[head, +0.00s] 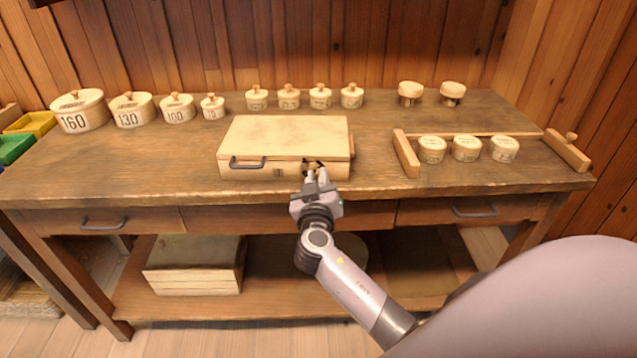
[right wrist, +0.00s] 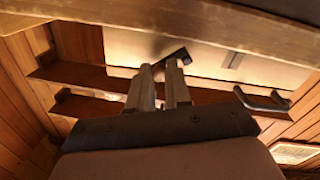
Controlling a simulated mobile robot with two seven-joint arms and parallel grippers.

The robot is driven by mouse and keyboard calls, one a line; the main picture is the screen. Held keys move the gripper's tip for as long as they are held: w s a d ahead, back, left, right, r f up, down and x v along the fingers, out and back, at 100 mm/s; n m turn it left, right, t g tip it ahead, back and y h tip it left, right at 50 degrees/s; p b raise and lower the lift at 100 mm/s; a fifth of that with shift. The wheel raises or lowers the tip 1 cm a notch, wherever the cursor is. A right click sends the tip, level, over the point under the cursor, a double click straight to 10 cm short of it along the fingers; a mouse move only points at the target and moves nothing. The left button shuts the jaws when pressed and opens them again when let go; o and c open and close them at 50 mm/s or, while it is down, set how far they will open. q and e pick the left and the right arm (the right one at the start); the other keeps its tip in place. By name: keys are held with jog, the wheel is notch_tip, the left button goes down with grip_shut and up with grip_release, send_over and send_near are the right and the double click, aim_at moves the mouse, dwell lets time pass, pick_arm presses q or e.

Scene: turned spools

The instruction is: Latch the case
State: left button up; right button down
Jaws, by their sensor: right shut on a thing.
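The case (head: 285,135) is a flat pale wooden box on the workbench with its lid down. A dark handle (head: 247,163) is on the left of its front face, and it also shows in the right wrist view (right wrist: 263,101). A small dark plate (head: 278,172) sits low on the front face. My right gripper (head: 316,176) is at the right part of the case's front. Its fingers (right wrist: 172,66) are shut on a small dark latch piece (right wrist: 177,57). The fingers partly hide the latch. My left gripper is not in view.
Lidded round canisters (head: 132,109) stand in a row along the back. Round pots (head: 466,149) stand at right between two wooden end blocks (head: 405,153). The workbench (head: 180,180) is bare left of the case. Drawer handles (head: 103,224) jut from its front.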

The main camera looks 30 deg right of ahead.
jog(key=n, duration=0.3)
jog(key=r+n, duration=0.1)
jog(key=shift+w+a+n, duration=0.2)
jog(key=shift+a+n, duration=0.1)
jog(key=shift+n, duration=0.1)
jog(key=shift+w+a+r+n+p, duration=0.1)
jog(key=shift+a+r+n, duration=0.05)
jog(key=shift+n, duration=0.65)
jog(key=shift+w+a+r+n+p, duration=0.15)
jog(key=shift+n, duration=0.65)
jog(key=shift+w+a+r+n+p, duration=0.1)
jog(key=shift+a+r+n, duration=0.05)
jog(key=shift+n, duration=0.65)
jog(key=c, duration=1.1)
grip_release()
jog(key=shift+o, duration=0.2)
jog(key=b+v, duration=0.1)
jog(key=v, duration=0.6)
